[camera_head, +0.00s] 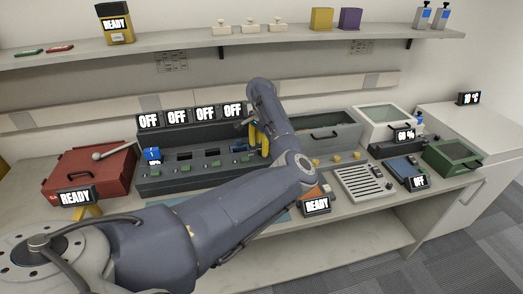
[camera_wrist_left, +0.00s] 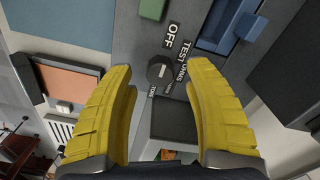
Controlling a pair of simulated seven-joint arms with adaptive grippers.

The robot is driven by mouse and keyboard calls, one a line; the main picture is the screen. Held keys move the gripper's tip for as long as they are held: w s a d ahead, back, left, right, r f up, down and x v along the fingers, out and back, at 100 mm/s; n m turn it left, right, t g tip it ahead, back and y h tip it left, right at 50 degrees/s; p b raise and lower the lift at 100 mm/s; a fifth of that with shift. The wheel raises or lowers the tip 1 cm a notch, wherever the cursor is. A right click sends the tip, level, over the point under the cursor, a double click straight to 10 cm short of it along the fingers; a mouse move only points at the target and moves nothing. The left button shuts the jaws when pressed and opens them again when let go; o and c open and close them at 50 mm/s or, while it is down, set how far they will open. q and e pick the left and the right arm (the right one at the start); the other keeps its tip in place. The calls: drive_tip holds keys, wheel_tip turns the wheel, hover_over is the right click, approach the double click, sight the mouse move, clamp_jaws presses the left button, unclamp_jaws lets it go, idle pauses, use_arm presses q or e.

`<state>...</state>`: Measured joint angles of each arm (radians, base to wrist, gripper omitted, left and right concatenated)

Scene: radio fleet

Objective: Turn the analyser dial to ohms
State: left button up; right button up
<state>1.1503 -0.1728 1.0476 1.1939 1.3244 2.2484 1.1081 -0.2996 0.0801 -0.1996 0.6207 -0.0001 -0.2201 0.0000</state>
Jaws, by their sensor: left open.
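The analyser dial (camera_wrist_left: 160,72) is a round black knob with a pale pointer mark, seen in the left wrist view on a dark grey panel. Printed labels stand around it: OFF, TEST, OHMS and TONE. The exact label at the pointer is too small to tell. My left gripper (camera_wrist_left: 161,78) is open, its yellow fingers on either side of the dial, with no clear contact. In the head view the left gripper (camera_head: 258,138) is at the right end of the dark grey bench unit (camera_head: 180,183); my arm hides the dial there. My right gripper is out of view.
A red case (camera_head: 95,172) stands left of the unit. A grey bin (camera_head: 330,133), a slotted pale tray (camera_head: 362,184) and a green box (camera_head: 452,158) stand to the right. A shelf (camera_head: 190,48) runs above. Blue and green parts sit near the fingers.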

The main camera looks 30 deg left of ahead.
use_arm(q)
drive_tip(key=shift+f, duration=0.9)
drive_tip(key=shift+c, duration=0.3)
clamp_jaws()
